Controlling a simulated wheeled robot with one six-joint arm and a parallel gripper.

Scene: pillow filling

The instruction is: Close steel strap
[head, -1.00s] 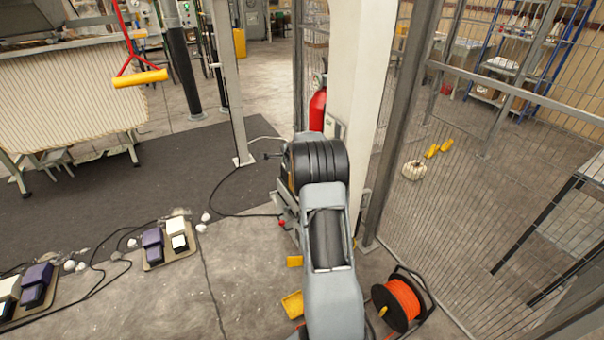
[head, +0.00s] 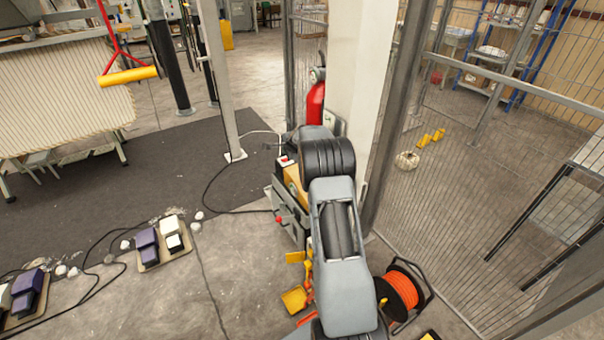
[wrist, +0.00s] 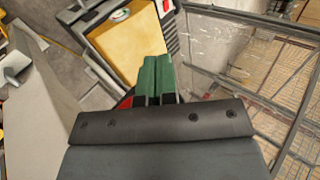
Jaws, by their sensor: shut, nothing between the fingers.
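My gripper (wrist: 154,62) shows in the wrist view as two green fingers pressed side by side, shut and empty. Beyond the fingertips is a yellow panel (wrist: 128,40) in a dark grey frame, with a round pale fitting near its top. The fingers look close to its lower right edge; I cannot tell if they touch. In the head view a grey and yellow machine (head: 291,203) with a red knob stands left of my arm, which covers part of it and hides my gripper. I cannot make out a steel strap for certain in either view.
A white pillar (head: 357,70) and a red extinguisher (head: 315,103) stand behind the machine. Wire fencing (head: 480,150) runs along the right. An orange cable reel (head: 401,291) sits on the floor close to my arm. Pedals (head: 160,243) and cables lie at left.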

